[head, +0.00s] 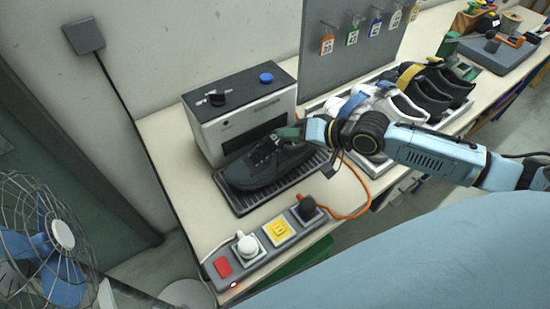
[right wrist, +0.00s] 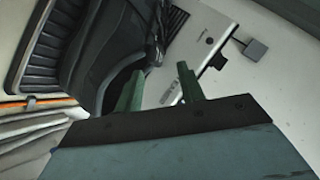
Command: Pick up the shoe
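A black shoe (head: 262,168) rests on a dark ribbed tray (head: 243,203), in front of a white box-shaped machine (head: 240,112). In the right wrist view the shoe (right wrist: 105,50) fills the upper left, with laces partly visible. My right gripper (head: 292,133) is at the shoe's right end, close above it. Its two green fingers (right wrist: 160,88) stand apart in the wrist view. One finger overlaps the shoe's opening, and the gap between them shows the pale machine; whether a finger touches the shoe cannot be told. My left gripper is not in view.
A power strip (head: 262,245) with plugs and an orange cable (head: 356,211) lies in front of the tray. Several strapped shoes (head: 435,88) stand on a rack to the right. A grey panel (head: 345,60) with hanging tags rises behind. A fan (head: 45,240) is at lower left.

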